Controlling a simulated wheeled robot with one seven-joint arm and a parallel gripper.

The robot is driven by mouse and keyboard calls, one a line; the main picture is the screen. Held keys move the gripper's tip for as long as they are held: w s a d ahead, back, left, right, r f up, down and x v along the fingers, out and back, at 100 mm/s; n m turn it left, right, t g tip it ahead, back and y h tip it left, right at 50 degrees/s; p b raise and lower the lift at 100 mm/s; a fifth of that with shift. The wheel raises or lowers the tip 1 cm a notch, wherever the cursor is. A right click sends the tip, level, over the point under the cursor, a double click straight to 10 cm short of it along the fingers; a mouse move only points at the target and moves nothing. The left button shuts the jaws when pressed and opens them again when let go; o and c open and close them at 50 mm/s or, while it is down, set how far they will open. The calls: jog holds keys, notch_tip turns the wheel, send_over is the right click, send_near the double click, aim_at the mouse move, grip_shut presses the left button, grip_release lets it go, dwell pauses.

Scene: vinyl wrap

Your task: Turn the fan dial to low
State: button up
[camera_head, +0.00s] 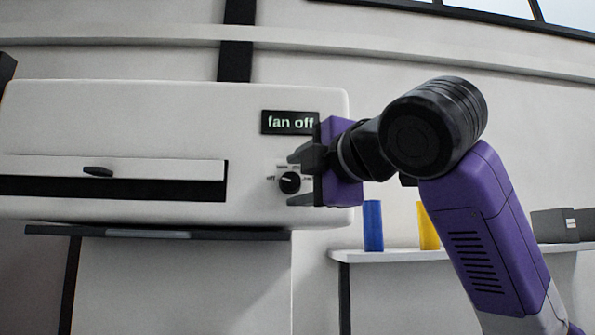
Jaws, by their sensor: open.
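The fan dial (289,183) is a small black knob on the front of a white cabinet (130,115). Small printed labels ring it, partly hidden by my gripper and too small to read surely. A black display (289,122) above it reads "fan off". My gripper (300,177) is open. Its dark fingers, one above the other, point left at the dial's height, the upper one above the knob and the lower one below it. I cannot tell whether either finger touches the knob.
A drawer (110,168) with a black handle stands slightly open at the left of the cabinet. A blue cylinder (373,226), a yellow cylinder (428,228) and grey boxes (556,226) stand on a white shelf (390,256) at the lower right.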

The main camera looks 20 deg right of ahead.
jog(key=shift+w, duration=0.35)
grip_shut()
